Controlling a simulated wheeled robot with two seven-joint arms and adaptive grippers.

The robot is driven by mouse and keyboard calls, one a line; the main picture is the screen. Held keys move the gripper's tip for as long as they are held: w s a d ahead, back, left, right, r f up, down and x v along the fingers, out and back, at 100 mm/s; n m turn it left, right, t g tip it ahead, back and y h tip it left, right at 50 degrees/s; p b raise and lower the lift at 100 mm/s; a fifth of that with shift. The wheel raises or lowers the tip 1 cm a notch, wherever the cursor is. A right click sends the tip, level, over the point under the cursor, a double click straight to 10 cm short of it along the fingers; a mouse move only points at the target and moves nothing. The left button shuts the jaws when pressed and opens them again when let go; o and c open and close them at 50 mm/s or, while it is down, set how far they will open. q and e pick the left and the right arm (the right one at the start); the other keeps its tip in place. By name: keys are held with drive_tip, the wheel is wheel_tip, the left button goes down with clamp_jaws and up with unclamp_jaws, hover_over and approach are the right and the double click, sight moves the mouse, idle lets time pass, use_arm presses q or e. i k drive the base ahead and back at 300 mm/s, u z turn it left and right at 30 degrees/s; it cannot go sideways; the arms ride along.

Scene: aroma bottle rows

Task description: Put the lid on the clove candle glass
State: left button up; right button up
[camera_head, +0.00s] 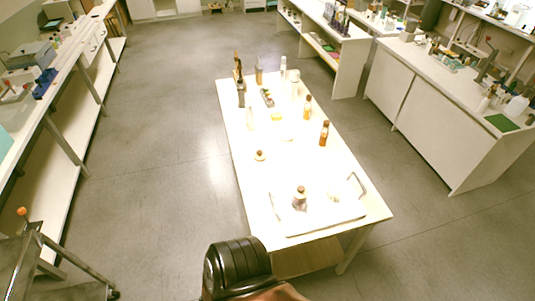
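A long white table (255,200) stands in the middle of the head view with small items along it. On the tray (318,220) at its near end stands a pale bottle or glass with a brown top (300,197). A small pale item (333,197) is to its right. A small round pale jar with a brown top (260,156) stands farther back on the left. I cannot tell which of these is the clove candle glass or which is its lid. Neither of my grippers is in view.
Amber bottles (324,133) stand along the table's right side, and several dark and pale bottles (240,93) at its far end. The tray has a raised handle (356,184). Benches line the left (60,95) and right (440,90). The floor (170,130) left of the table is clear.

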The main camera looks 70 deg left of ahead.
sight(335, 186)
drive_tip(key=u, duration=0.5)
drive_tip(key=i, duration=0.75)
drive_tip(key=u, duration=1.1)
drive_tip(key=i, duration=0.35)
drive_tip(key=u, duration=0.4)
